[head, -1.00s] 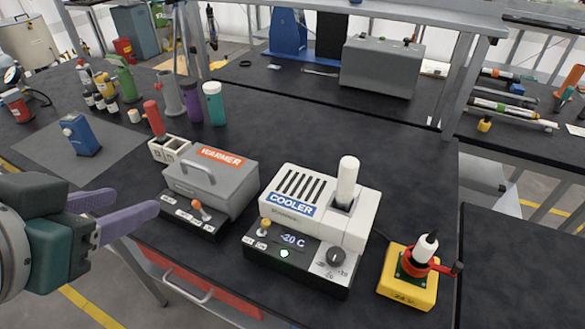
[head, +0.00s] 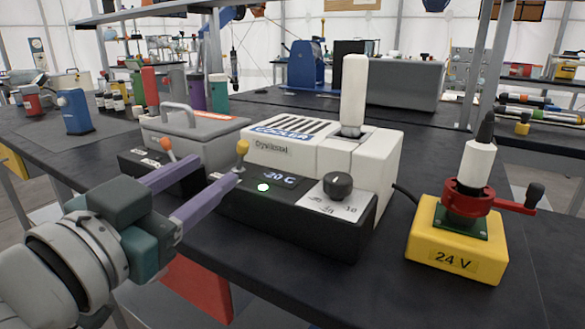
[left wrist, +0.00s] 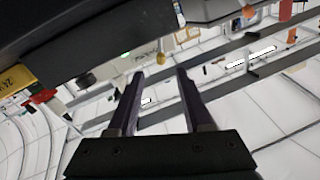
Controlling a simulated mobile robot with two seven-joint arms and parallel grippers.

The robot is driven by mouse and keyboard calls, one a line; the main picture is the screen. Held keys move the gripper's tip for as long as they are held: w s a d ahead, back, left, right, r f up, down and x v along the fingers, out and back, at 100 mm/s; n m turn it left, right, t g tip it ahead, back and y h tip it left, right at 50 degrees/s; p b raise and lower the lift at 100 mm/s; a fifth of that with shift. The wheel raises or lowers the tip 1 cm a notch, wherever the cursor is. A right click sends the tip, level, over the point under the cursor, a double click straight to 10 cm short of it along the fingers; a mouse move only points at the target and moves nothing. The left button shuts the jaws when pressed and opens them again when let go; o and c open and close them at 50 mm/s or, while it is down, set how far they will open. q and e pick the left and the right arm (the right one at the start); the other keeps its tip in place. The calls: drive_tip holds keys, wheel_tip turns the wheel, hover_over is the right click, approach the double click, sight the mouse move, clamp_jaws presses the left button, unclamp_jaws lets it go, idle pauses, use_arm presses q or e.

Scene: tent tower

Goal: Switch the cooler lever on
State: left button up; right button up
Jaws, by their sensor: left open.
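The white cooler (head: 360,160) stands on the black bench, with a lit "-20 C" display (head: 268,178) and a glowing green light (head: 263,187). Its small lever (head: 242,148) has a yellow knob and stands upright at the left of the front panel. My left gripper (head: 214,172) is open and empty, in front of the panel, with one fingertip close to the lever's base. In the left wrist view the yellow knob (left wrist: 161,58) shows just beyond the gap between the fingertips (left wrist: 160,75). I cannot tell whether a finger touches it. My right gripper is not in view.
The grey warmer (head: 190,135) with an orange-knobbed lever (head: 166,146) stands left of the cooler, close to my fingers. A yellow 24 V box (head: 455,250) with a red clamp stands at the right. Bottles and a blue device (head: 75,112) are farther left.

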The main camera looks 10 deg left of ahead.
sight(240, 150)
use_arm(q)
drive_tip(key=w, duration=0.3)
drive_tip(key=w+d+b, duration=0.1)
drive_tip(key=w, duration=0.5)
drive_tip(key=shift+w+d+r, duration=0.1)
drive_tip(key=shift+w+d, duration=0.1)
drive_tip(key=shift+d, duration=0.15)
drive_tip(key=shift+c, duration=0.2)
clamp_jaws()
